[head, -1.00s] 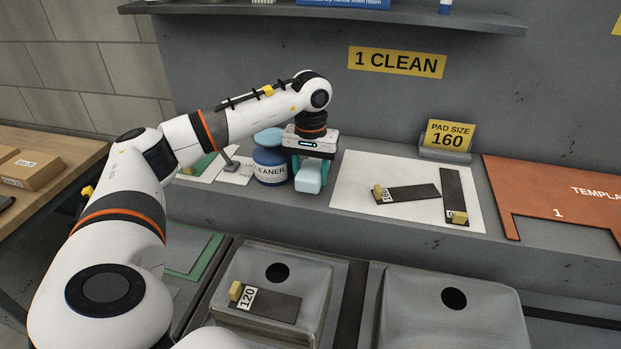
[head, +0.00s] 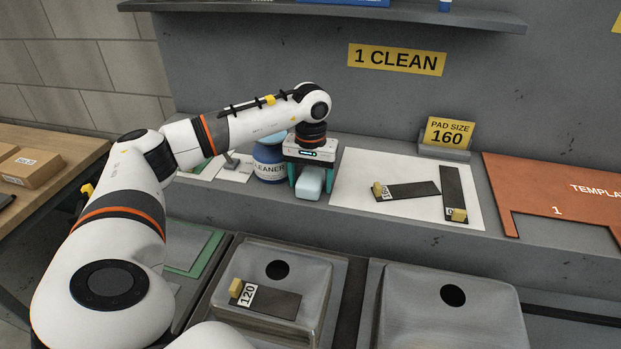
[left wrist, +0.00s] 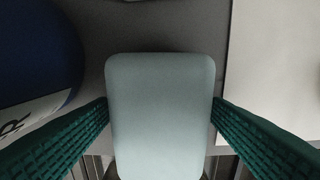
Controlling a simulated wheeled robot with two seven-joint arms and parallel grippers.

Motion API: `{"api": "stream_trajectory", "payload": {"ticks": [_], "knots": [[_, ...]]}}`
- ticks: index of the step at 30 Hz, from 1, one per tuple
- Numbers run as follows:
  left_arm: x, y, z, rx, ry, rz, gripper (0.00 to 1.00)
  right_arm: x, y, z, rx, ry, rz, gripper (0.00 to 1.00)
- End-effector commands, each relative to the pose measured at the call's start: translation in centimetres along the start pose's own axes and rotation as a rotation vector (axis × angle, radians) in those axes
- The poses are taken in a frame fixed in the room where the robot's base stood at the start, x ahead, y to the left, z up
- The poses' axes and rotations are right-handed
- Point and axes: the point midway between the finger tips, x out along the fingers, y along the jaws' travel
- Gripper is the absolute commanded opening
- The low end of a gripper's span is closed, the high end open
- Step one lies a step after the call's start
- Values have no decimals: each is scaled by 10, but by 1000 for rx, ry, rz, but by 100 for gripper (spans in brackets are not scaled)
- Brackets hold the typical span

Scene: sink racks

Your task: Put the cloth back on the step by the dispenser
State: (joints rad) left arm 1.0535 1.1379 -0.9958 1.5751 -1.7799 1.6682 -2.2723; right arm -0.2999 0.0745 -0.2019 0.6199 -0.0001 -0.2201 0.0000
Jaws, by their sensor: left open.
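The pale blue cloth (head: 311,183), a folded block, lies on the grey step (head: 262,191), just right of the blue dispenser (head: 270,165) labelled as cleaner. My left gripper (head: 311,187) points down over the cloth with its teal fingers open, one on each side of it. In the left wrist view the cloth (left wrist: 160,115) fills the room between the fingertips (left wrist: 160,112), with hardly any gap at its edges. The dispenser (left wrist: 35,50) is close to the left finger there. My right gripper is not in view.
A white sheet (head: 350,165) with two dark pads lies right of the cloth. An orange template (head: 560,195) is farther right. Two sinks are below the step, the left one (head: 310,265) holding a pad marked 120. A shelf (head: 400,15) runs above.

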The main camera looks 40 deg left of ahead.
Motion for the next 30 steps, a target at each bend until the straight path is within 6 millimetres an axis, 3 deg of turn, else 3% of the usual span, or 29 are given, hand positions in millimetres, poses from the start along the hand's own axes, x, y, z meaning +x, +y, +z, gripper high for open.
{"api": "stream_trajectory", "payload": {"ticks": [5,18,24,30], "knots": [[-15,-1,1,0,-4,-3,71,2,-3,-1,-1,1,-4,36],[-104,-1,1,0,-4,-3,71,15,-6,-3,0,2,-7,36],[-121,-1,0,1,0,-1,71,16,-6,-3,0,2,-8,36],[-123,0,0,1,0,0,71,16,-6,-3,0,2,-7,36]]}}
